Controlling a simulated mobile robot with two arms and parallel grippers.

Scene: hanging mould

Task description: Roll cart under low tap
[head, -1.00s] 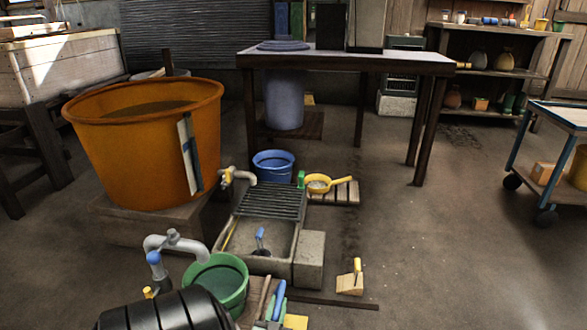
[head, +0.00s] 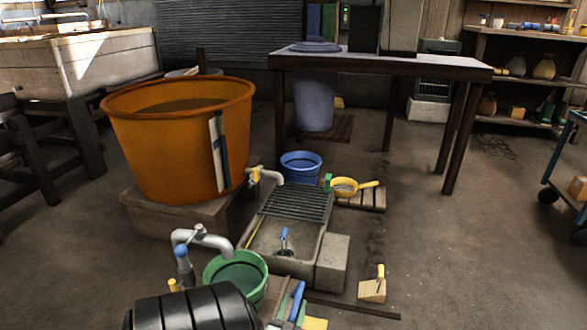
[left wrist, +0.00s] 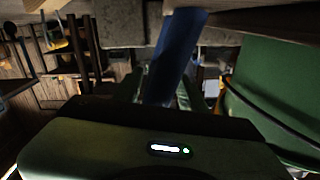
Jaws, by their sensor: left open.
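A cart (head: 572,170) with a blue frame and dark wheels stands at the right edge of the head view, partly cut off. A low grey tap with a blue handle (head: 200,240) reaches over a green bucket (head: 258,284). A second tap with a yellow handle (head: 266,174) sticks out below the orange tub, by the stone sink. My left gripper (left wrist: 160,92) is open, close to a blue bar or handle (left wrist: 175,50); I cannot tell whether they touch. In the head view the left gripper sits low, partly hidden. My right gripper is not in view.
The orange tub (head: 165,140) stands on a block at left. A stone sink (head: 322,258) with a grate, a blue bucket (head: 300,168), a yellow pan (head: 345,186) and a wooden wedge (head: 372,290) crowd the middle. A table (head: 400,67) stands behind. The floor (head: 460,250) at right is clear.

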